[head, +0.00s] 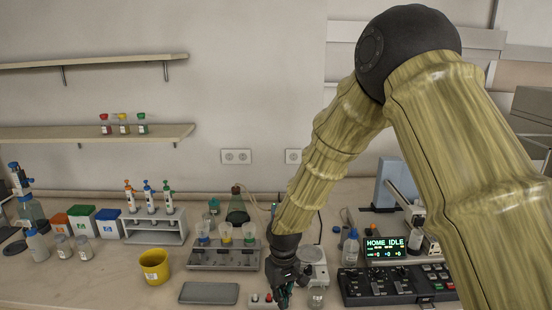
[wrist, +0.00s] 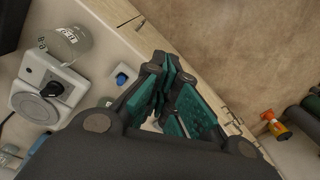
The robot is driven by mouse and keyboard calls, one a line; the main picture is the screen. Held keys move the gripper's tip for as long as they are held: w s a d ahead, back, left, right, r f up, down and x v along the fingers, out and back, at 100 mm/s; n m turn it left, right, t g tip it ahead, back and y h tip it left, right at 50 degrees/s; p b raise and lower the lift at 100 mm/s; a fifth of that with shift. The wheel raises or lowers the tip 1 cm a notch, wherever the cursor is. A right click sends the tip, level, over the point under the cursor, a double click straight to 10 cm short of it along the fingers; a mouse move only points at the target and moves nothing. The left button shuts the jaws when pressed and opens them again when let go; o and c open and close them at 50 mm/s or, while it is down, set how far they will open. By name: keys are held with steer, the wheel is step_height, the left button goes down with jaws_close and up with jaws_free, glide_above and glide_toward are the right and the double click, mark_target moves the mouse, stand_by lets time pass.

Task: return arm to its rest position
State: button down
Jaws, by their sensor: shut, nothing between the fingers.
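My arm, in a yellow-green sleeve with a dark joint, reaches from the right side of the head view down over the bench. My gripper (head: 286,298) hangs low at the bench's front, close to a small clear beaker (head: 316,297). In the wrist view my gripper (wrist: 166,62) shows dark body and teal finger pads, shut and empty. The fingers sit over the bench edge in that view. The spectrometer's display (head: 386,249) reads "HOME IDLE".
A control box with knobs (head: 385,288) stands right of the gripper, and a grey tray (head: 208,293) lies left. Behind are a holder with cups (head: 223,256), a yellow bucket (head: 154,266) and a pipette rack (head: 155,226). Bench space (head: 90,287) at front left is clear.

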steer(key=s+d+f+m+b, duration=0.1)
steer(key=s+d+f, duration=0.15)
steer(key=f, duration=0.35)
steer(key=s+d+f+y+b, duration=0.1)
steer(key=s+f, duration=0.3)
steer(key=f, duration=0.1)
steer(key=s+d+f+m+b, duration=0.1)
steer(key=s+d+f, duration=0.15)
steer(key=f, duration=0.35)
steer(key=s+d+f+m+b, duration=0.1)
steer(key=s+d+f, duration=0.4)
steer(key=s, duration=0.4)
steer(key=s+d+f+m+h+b, duration=0.1)
steer(key=s+d+f, duration=0.4)
steer(key=s, duration=0.5)
steer(key=s+d+f+m+b, duration=0.2)
steer(key=s+d+f+b, duration=0.1)
steer(key=s+d+f, duration=0.2)
steer(key=s+f, duration=0.2)
steer(key=s, duration=0.2)
steer(key=shift+s+d+f, duration=0.2)
steer(key=shift+f, duration=0.05)
